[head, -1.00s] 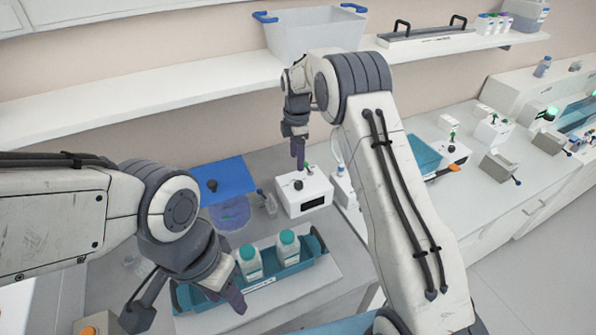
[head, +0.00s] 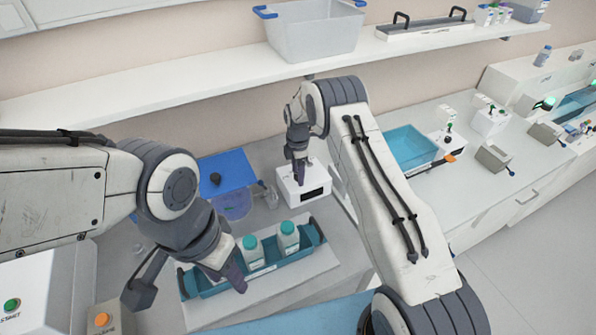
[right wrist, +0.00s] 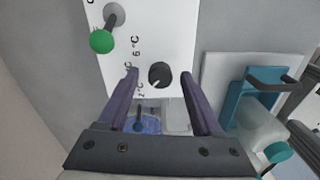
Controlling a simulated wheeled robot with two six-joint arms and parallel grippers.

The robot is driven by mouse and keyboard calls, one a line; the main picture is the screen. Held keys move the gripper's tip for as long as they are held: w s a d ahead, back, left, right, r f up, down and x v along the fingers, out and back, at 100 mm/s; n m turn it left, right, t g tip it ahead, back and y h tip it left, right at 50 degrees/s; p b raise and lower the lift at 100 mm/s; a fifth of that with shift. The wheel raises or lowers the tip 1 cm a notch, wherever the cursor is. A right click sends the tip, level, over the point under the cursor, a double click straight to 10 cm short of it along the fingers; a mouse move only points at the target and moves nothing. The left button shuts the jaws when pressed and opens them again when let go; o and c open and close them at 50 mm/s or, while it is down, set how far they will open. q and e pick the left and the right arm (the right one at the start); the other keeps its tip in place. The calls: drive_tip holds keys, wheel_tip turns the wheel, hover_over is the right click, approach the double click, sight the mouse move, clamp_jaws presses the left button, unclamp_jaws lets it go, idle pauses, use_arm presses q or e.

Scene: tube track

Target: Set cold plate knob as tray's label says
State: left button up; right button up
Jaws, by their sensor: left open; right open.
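The cold plate's white control box (head: 316,198) stands at the back of the bench in the head view. In the right wrist view its face shows a black round knob (right wrist: 160,75) with a pale pointer mark, and printed temperatures including 6 °C. My right gripper (head: 299,176) is open above the box, with the knob between its fingertips in the right wrist view; I cannot tell whether they touch it. The teal tray (head: 213,289) holds two teal-capped white bottles (head: 289,240). Its label is too small to read.
A green-tipped lever (right wrist: 102,40) stands on the box beside the knob. A blue mat (head: 230,170) with a dark knob-like piece lies left of the box. A shelf with a grey bin (head: 315,35) runs above. A teal container (head: 408,150) is further right.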

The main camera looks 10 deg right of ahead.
clamp_jaws()
drive_tip(key=m+b, duration=0.3)
drive_tip(key=shift+f+m+b, duration=0.15)
drive_tip(key=shift+m+b, duration=0.15)
drive_tip(key=shift+b, duration=0.05)
drive_tip(key=m+b, duration=0.2)
drive_tip(key=m, duration=0.2)
drive_tip(key=shift+b, duration=0.4)
drive_tip(key=m+b, duration=0.1)
drive_tip(key=m, duration=0.4)
drive_tip(key=shift+w+b, duration=0.1)
drive_tip(key=shift+b, duration=0.25)
drive_tip(key=m+b, duration=0.1)
drive_tip(key=m, duration=0.4)
drive_tip(key=shift+r, duration=0.2)
drive_tip(key=shift+m, duration=0.3)
